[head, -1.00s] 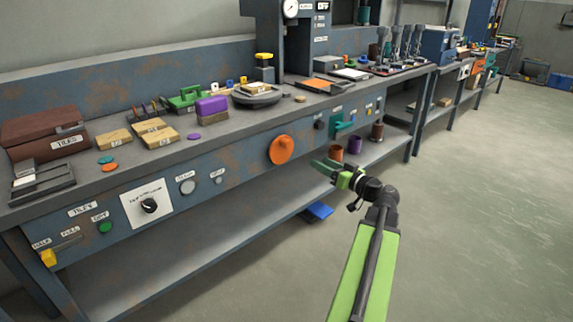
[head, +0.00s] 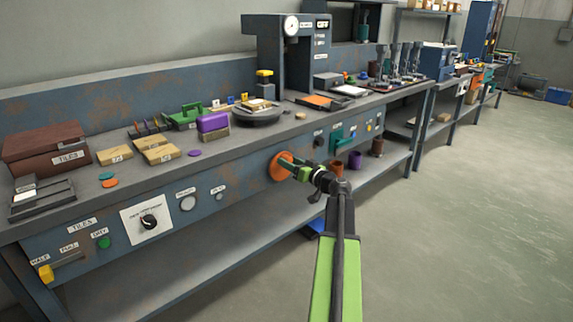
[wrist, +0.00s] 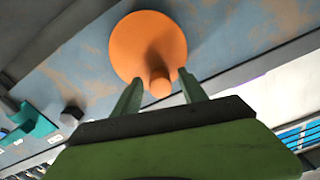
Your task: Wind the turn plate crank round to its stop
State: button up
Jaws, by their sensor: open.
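The orange crank disc (head: 274,170) is on the front panel of the bench, below the round grey plate (head: 257,119). In the wrist view the disc (wrist: 142,38) faces me, with an orange peg handle (wrist: 160,86) sticking out from its lower part. My gripper (head: 289,164) is at the disc in the head view and hides part of it. In the wrist view my gripper (wrist: 157,78) is open, with one finger on each side of the peg. I cannot tell whether either finger touches it.
A teal handle (head: 340,141) is on the panel to the right of the crank. A black dial (head: 149,221) and a pale round button (head: 188,203) are to the left. Cups (head: 355,159) stand on the lower shelf. The floor on the right is clear.

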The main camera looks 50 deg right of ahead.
jog(key=shift+w, duration=0.2)
jog(key=shift+c, duration=0.3)
grip_shut()
jog(key=shift+a+f, duration=0.1)
jog(key=shift+a, duration=0.05)
jog(key=shift+d, duration=0.2)
